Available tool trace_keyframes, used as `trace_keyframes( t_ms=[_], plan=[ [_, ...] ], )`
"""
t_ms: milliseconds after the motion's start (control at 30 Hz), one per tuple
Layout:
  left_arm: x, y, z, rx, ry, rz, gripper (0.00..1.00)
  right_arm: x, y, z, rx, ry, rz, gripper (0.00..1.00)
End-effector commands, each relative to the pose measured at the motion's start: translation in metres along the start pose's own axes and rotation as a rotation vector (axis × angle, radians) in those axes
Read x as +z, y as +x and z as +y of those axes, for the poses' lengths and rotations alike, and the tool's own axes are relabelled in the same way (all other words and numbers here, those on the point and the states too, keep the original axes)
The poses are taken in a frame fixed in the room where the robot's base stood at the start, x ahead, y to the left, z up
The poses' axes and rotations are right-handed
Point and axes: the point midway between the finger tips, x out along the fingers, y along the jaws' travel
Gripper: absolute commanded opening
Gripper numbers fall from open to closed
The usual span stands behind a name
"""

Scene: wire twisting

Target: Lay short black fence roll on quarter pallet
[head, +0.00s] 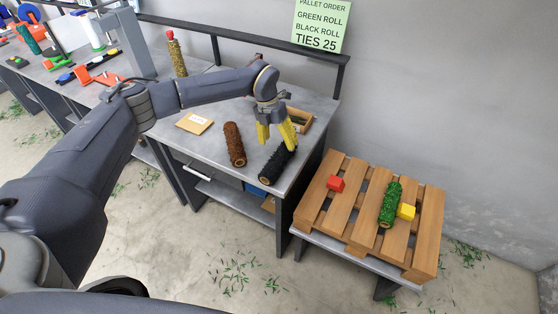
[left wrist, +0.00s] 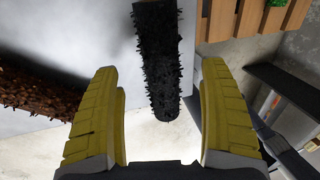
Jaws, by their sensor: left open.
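The short black fence roll (head: 277,165) lies on the grey workbench near its right front edge. It also shows in the left wrist view (left wrist: 158,60), ahead of and between my fingers. My left gripper (head: 276,134) points down above the far end of the black roll, with its yellow fingers apart and nothing between them. The left wrist view shows the same open fingers (left wrist: 160,115). The quarter pallet (head: 345,205) is wooden and stands low to the right of the bench. A green roll (head: 390,204) lies on it. My right gripper is not in view.
A brown roll (head: 235,144) lies left of the black roll. A wooden tray (head: 302,118) stands behind my gripper. A sign (head: 320,26) hangs on the wall.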

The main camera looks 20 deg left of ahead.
Motion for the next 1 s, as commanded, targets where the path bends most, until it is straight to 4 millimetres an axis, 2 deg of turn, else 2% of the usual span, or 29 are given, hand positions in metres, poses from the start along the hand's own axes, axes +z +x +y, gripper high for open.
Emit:
trace_keyframes(
  t_ms=[100, 467, 800, 1000],
  plan=[
    [0.000, 0.010, 0.000, 0.000, 0.000, 0.000, 0.78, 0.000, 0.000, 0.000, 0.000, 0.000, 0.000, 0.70],
    [-0.001, 0.024, -0.001, -0.001, 0.001, 0.001, 0.78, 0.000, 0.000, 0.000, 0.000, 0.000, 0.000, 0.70],
    [-0.002, 0.062, -0.002, -0.002, 0.000, 0.000, 0.78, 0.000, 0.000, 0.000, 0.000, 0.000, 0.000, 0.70],
    [-0.002, 0.067, -0.001, -0.002, 0.000, -0.002, 0.78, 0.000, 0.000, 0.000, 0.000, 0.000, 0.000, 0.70]
  ],
)
